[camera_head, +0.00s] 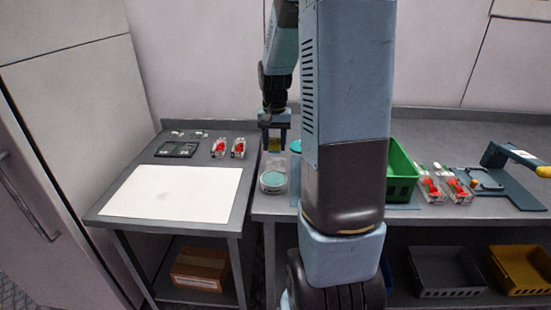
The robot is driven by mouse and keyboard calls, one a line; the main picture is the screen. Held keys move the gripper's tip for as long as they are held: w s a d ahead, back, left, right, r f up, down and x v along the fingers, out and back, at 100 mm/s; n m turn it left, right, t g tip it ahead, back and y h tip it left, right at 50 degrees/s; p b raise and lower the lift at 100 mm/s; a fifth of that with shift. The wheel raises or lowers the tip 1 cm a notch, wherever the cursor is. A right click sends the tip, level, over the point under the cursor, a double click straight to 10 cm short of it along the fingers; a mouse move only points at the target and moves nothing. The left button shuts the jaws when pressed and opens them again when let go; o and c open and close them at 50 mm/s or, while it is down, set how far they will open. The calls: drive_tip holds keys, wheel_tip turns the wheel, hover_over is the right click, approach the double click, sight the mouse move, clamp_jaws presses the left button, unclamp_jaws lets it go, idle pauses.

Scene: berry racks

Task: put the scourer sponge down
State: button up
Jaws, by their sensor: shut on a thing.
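My gripper (275,136) hangs pointing down over the left end of the right-hand counter (262,207). It is shut on the scourer sponge (274,146), a small yellow block that shows between and below its fingers. The sponge seems to be held above the counter, though the exact gap is hard to tell. Below it in the picture are a clear container (275,163) and a round teal-topped tub (272,181). My arm hides part of the counter to the right of the gripper.
A lower table (101,222) at left bears a white sheet (172,191), a dark tray (177,149) and red berry punnets (238,148). A green crate (401,170), more punnets (432,188) and a blue stand (520,185) are on the right counter.

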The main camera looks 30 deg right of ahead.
hover_over(276, 165)
wheel_tip(276, 165, down, 6)
drive_tip(key=shift+w+f, duration=0.1)
drive_tip(key=shift+f, duration=1.45)
drive_tip(key=shift+f, duration=0.25)
